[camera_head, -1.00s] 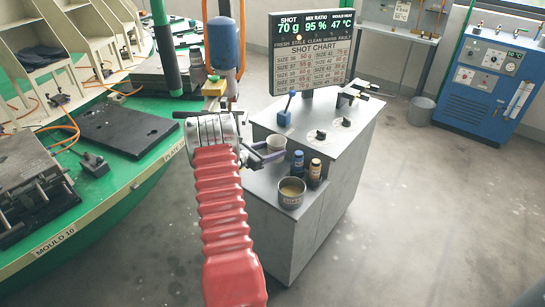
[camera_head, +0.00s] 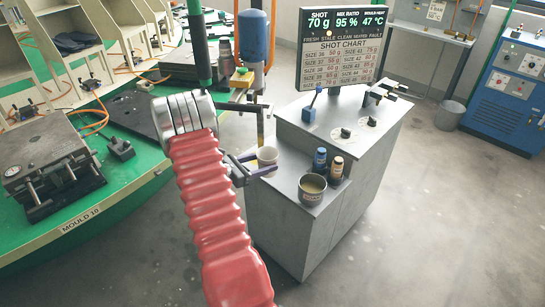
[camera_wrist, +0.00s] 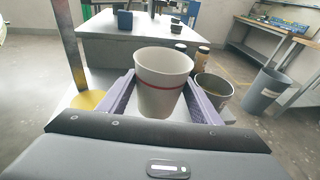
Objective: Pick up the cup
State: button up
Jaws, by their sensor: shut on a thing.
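The white cup (camera_wrist: 163,82) with a thin red stripe stands upright between the two purple fingers of my gripper (camera_wrist: 155,98) in the wrist view. The fingers are shut on it from both sides. In the head view the cup (camera_head: 267,156) is at the left edge of the grey cabinet's lower ledge, with my gripper (camera_head: 262,168) around it. I cannot tell whether its base touches the ledge. The cup looks empty from the angle shown, but its bottom is hidden.
On the ledge of the grey cabinet (camera_head: 322,238) stand a metal pot (camera_head: 312,190), a blue bottle (camera_head: 319,160) and a brown bottle (camera_head: 336,168). A screen (camera_head: 341,48) rises behind. The green carousel (camera_head: 120,190) is left. A nozzle column stands close beside my gripper.

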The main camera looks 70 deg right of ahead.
jog(key=shift+w+a, duration=0.2)
jog(key=shift+a, duration=0.3)
